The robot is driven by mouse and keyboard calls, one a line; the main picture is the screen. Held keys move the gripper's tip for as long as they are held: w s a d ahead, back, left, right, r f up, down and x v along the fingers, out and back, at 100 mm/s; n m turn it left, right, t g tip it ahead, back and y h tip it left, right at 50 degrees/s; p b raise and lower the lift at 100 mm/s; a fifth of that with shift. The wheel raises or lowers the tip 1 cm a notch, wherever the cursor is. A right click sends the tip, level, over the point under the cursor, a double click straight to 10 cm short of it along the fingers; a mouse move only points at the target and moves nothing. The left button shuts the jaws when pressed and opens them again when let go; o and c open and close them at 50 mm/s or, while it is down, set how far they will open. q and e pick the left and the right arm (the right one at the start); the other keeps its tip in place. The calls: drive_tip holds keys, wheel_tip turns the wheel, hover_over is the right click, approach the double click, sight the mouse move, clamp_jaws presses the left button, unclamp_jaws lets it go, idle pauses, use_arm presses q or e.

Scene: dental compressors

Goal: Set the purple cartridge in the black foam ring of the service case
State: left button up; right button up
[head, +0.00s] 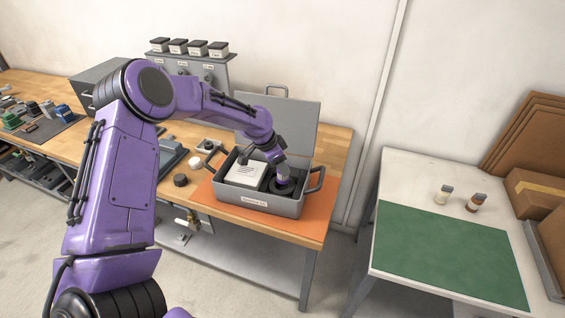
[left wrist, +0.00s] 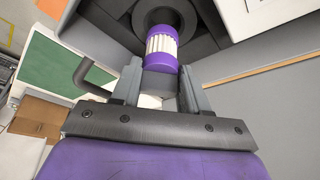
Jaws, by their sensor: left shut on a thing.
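The purple cartridge (left wrist: 164,48) has a white ribbed band and a grey end. My left gripper (left wrist: 160,85) is shut on that grey end, with one finger on each side. In the head view the gripper (head: 281,168) points down into the right part of the open grey service case (head: 262,202). The black foam ring (head: 283,190) lies in that part, under the cartridge. In the left wrist view the cartridge's far end lines up with the opening of the ring (left wrist: 203,35); I cannot tell how deep it sits. My right gripper is out of view.
A white labelled box (head: 245,172) fills the case's left part. The case stands on an orange mat (head: 231,213), with its lid (head: 290,122) raised behind. A dark round piece (head: 181,180) lies left of it. A table with a green mat (head: 440,245) stands right.

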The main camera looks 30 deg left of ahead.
sight(280, 176)
use_arm(q)
wheel_tip(280, 176, down, 4)
drive_tip(key=b, duration=0.2)
drive_tip(key=shift+b, duration=0.4)
drive_tip(key=shift+w+f, duration=0.1)
drive_tip(key=shift+f, duration=0.15)
drive_tip(key=shift+r, duration=0.1)
drive_tip(key=shift+s, duration=0.2)
idle(0.3)
drive_tip(key=shift+p, duration=0.35)
drive_tip(key=shift+f+b, duration=0.5)
drive_tip(key=shift+f, duration=0.1)
drive_tip(key=o, duration=0.8)
